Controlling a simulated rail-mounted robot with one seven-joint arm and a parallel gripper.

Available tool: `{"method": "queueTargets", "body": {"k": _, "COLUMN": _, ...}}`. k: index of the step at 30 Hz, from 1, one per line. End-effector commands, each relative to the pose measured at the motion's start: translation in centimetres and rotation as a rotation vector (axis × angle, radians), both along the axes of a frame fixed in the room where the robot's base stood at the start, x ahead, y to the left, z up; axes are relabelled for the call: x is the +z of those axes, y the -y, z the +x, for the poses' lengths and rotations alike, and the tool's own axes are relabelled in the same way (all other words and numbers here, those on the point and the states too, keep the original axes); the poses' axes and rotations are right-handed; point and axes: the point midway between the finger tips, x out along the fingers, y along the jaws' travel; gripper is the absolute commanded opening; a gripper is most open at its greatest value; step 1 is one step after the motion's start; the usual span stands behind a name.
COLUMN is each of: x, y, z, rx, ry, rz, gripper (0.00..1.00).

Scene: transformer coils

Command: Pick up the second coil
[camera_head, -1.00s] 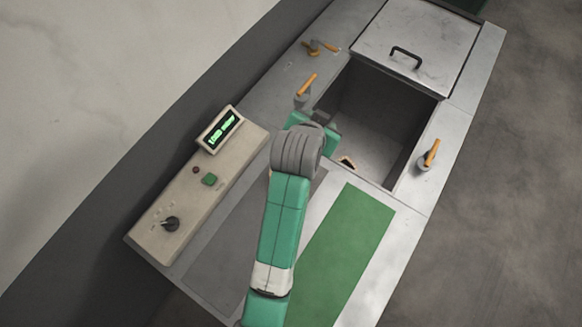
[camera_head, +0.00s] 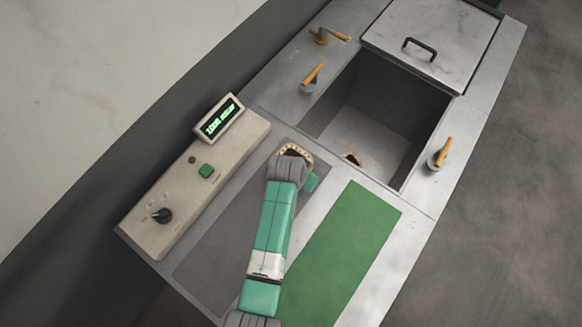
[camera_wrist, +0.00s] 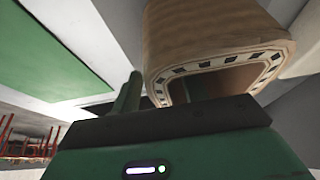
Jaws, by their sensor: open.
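A coil (camera_head: 295,152) with a tan, dotted rim shows at the far end of the grey mat, partly hidden by my arm. In the wrist view a tan coil (camera_wrist: 205,40) fills the upper middle, with its hollow end and dark-marked rim facing my gripper. My gripper (camera_head: 310,182) is open and close to this coil. Another coil (camera_head: 352,158) is down in the open tank, mostly hidden by the tank's near edge.
The open tank (camera_head: 425,150) lies beyond the mats, its lid (camera_head: 450,45) behind it. Orange-handled clamps (camera_head: 440,154) stand beside the tank. A control box (camera_head: 190,185) with a lit display is at the left. The green mat (camera_head: 340,250) is clear.

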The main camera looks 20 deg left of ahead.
Motion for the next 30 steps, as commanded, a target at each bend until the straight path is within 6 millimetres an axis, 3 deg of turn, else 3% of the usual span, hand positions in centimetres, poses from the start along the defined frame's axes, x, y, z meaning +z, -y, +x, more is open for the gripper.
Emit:
{"method": "queueTargets", "body": {"k": 4, "x": -1.58, "y": 0.12, "z": 0.69, "rx": 0.0, "ry": 0.0, "rz": 0.0, "gripper": 0.44}}
{"method": "queueTargets", "body": {"k": 11, "x": -1.62, "y": 0.14, "z": 0.73, "rx": 0.0, "ry": 0.001, "rz": 0.001, "gripper": 0.42}}
{"method": "queueTargets", "body": {"k": 15, "x": -1.61, "y": 0.14, "z": 0.73, "rx": 0.0, "ry": 0.001, "rz": 0.001, "gripper": 0.14}}
{"method": "queueTargets", "body": {"k": 18, "x": -1.61, "y": 0.14, "z": 0.72, "rx": 0.0, "ry": 0.001, "rz": 0.001, "gripper": 0.0}}
{"method": "queueTargets", "body": {"k": 30, "x": -1.17, "y": 0.1, "z": 0.81, "rx": 0.0, "ry": 0.003, "rz": 0.002, "gripper": 0.0}}
